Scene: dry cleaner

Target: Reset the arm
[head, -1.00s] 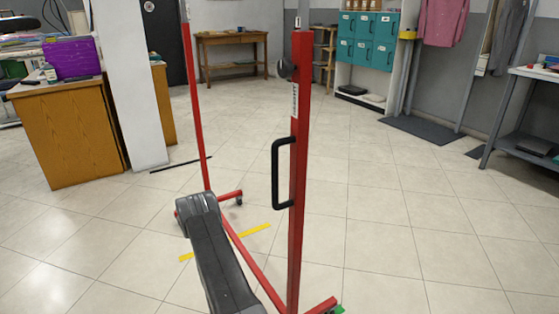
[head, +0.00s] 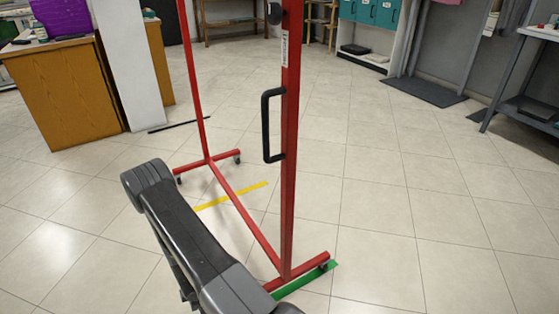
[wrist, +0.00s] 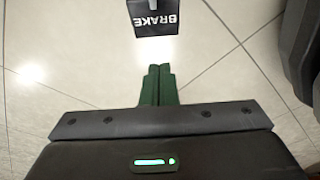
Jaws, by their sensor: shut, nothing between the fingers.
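My gripper (wrist: 159,70) shows in the wrist view with its two green fingers side by side, shut with nothing between them. The gripper itself is outside the head view.
A red wheeled rack (head: 287,150) with a black handle (head: 268,125) stands close on the arm's right. A dark tag reading BRAKE (wrist: 154,22) is ahead of the fingers. A wooden counter (head: 65,95) is at left.

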